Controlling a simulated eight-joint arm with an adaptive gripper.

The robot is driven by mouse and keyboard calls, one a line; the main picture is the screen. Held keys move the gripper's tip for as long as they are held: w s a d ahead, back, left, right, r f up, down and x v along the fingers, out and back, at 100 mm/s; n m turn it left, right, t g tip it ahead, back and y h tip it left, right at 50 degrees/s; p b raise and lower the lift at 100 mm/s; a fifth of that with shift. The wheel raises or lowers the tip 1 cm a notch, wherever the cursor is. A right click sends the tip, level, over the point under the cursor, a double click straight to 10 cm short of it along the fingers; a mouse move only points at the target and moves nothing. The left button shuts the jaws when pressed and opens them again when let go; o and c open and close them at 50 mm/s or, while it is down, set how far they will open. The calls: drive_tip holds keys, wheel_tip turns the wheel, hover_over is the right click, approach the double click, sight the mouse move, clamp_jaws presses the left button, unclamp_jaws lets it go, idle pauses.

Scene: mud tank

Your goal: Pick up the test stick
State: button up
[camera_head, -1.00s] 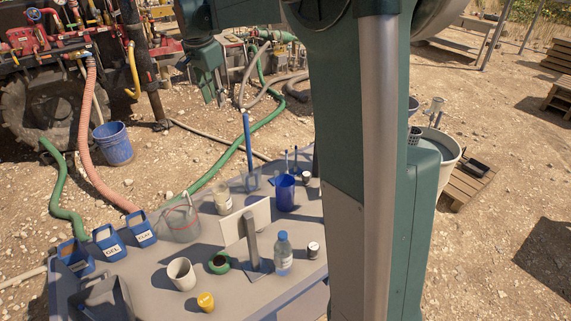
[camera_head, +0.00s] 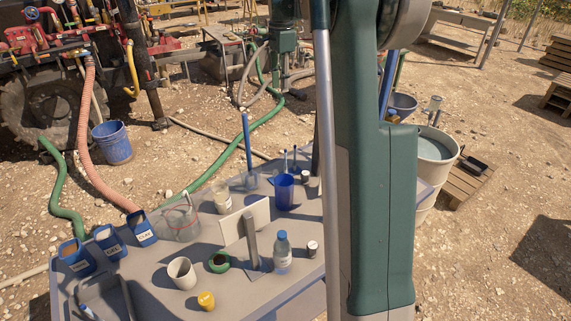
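A tall blue stick (camera_head: 247,143) stands upright at the back of the grey table (camera_head: 150,277), its foot at a clear holder. Two short thin blue sticks (camera_head: 290,158) stand beside it, near a blue cup (camera_head: 284,192). Which of these is the test stick I cannot tell. Another blue rod (camera_head: 388,84) shows at the right, partly hidden by my arm.
On the table stand a white upright plate (camera_head: 257,217), a bottle (camera_head: 282,252), a beige cup (camera_head: 181,273), a yellow-lidded jar (camera_head: 206,300), a clear jug (camera_head: 181,221) and blue labelled boxes (camera_head: 109,243). A water-filled barrel (camera_head: 436,147) stands right. My arm hides the table's right part.

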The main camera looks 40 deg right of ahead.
drive_tip(key=f, duration=1)
drive_tip(key=d+f, duration=0.1)
drive_tip(key=f, duration=2)
drive_tip(key=shift+s+d+f, duration=0.1)
drive_tip(key=shift+s+d, duration=0.1)
drive_tip(key=shift+f, duration=0.25)
drive_tip(key=shift+f, duration=1.3)
drive_tip(key=shift+s+a+f, duration=0.1)
drive_tip(key=shift+a+f, duration=0.05)
drive_tip(key=shift+f, duration=2.45)
clamp_jaws()
